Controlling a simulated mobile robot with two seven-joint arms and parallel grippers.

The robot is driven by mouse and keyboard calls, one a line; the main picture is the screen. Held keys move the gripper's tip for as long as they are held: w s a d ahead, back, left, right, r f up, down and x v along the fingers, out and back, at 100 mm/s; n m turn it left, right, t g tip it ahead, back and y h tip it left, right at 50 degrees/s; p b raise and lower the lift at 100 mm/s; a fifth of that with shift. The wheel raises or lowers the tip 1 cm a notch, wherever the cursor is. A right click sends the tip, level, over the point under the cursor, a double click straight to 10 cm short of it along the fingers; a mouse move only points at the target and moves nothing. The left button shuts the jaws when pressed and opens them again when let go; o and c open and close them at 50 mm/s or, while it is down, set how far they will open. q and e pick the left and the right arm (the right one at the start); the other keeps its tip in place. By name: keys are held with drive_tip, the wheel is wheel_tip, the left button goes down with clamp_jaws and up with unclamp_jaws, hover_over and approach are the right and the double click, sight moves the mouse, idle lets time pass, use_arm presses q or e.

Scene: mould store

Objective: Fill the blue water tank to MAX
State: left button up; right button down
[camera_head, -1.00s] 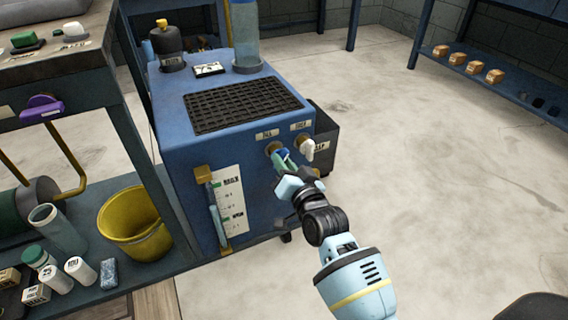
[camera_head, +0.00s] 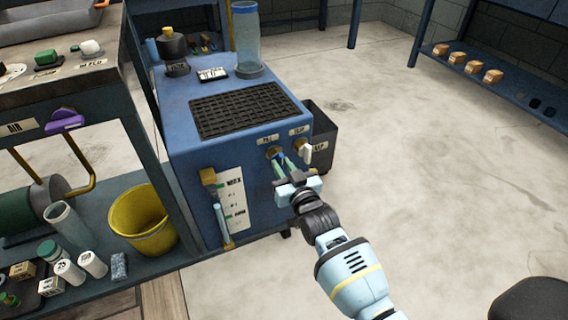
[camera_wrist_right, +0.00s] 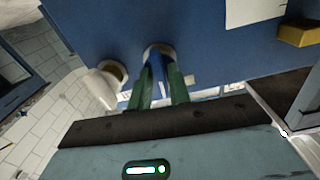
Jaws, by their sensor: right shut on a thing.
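The blue water tank (camera_head: 178,140) stands left of centre in the head view, with a black grate on top. Its front carries a white level scale (camera_head: 233,200) marked MAX at the top, beside a sight tube (camera_head: 219,212) with brass ends. I cannot read the water level surely. My right gripper (camera_head: 282,165) is at the tap labelled FILL, with its green fingers shut on the tap's blue handle (camera_wrist_right: 155,68). The brass body of the fill tap (camera_head: 274,152) shows just above the fingers. My left gripper is in neither view.
A second tap with a white handle (camera_head: 306,151) sits close right of my right gripper. A dark bin (camera_head: 322,125) stands at the tank's right side. A yellow bucket (camera_head: 140,222) is on the low shelf at left.

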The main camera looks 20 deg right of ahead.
drive_tip(key=shift+n, duration=0.5)
drive_tip(key=c, duration=1.5)
unclamp_jaws()
drive_tip(key=shift+o, duration=0.2)
drive_tip(key=s+p, duration=0.3)
drive_tip(key=s, duration=0.4)
drive_tip(key=shift+s, duration=0.4)
drive_tip(key=shift+d, duration=0.1)
